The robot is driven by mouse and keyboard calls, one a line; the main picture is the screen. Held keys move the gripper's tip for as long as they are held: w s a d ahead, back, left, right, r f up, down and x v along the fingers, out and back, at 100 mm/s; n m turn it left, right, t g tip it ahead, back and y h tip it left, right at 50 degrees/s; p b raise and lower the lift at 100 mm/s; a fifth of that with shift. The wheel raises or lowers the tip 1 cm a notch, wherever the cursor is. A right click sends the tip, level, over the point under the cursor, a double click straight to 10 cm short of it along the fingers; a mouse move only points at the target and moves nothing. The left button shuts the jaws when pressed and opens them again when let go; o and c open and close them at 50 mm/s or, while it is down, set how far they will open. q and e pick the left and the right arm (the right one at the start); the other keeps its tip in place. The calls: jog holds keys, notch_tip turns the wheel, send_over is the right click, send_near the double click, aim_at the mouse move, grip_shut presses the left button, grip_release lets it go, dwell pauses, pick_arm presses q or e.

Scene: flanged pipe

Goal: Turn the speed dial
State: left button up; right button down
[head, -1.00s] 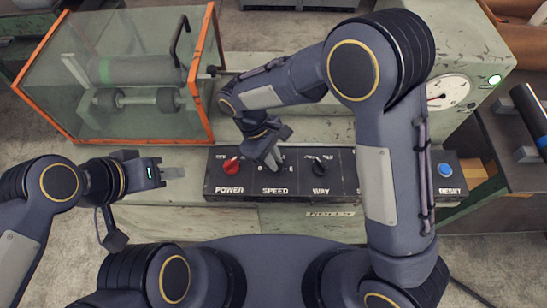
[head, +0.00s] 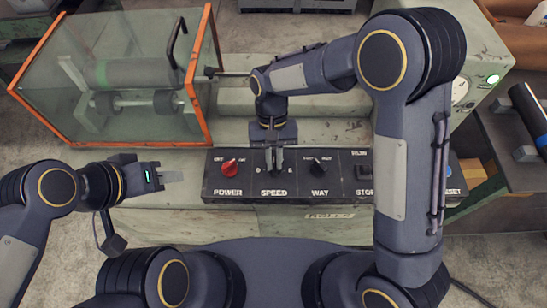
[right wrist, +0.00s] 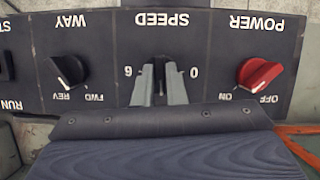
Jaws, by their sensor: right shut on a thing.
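The black speed dial (right wrist: 160,70) sits above the SPEED label on the dark control panel (head: 340,190). In the right wrist view it stands between the 6 and 0 marks. My right gripper (right wrist: 160,90) is shut on it, a grey finger on each side, hiding most of the knob. In the head view my right gripper (head: 275,160) comes down over the dial from behind. My left gripper (head: 172,176) is off the panel's left end, away from the dial; whether its fingers are apart is unclear.
The red power knob (head: 230,168) is left of the dial and the black way knob (head: 320,165) right of it. A glass guard with an orange frame (head: 207,75) encloses rollers at the upper left. My right arm covers the panel's right part, including most of the reset button.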

jog(key=m+y, duration=0.1)
jog(key=m, duration=0.2)
jog(key=m+y, duration=0.1)
jog(key=m, duration=0.3)
jog(key=shift+d+t+y, duration=0.2)
jog(key=shift+t+y, duration=0.1)
jog(key=shift+t, duration=0.1)
dwell(0.3)
jog(key=c, duration=1.5)
grip_release()
jog(key=shift+r, duration=0.1)
jog(key=v, duration=0.7)
jog(key=shift+w+d+r, duration=0.1)
jog(key=shift+w+r, duration=0.05)
jog(key=shift+r, duration=0.15)
jog(key=shift+d, duration=0.1)
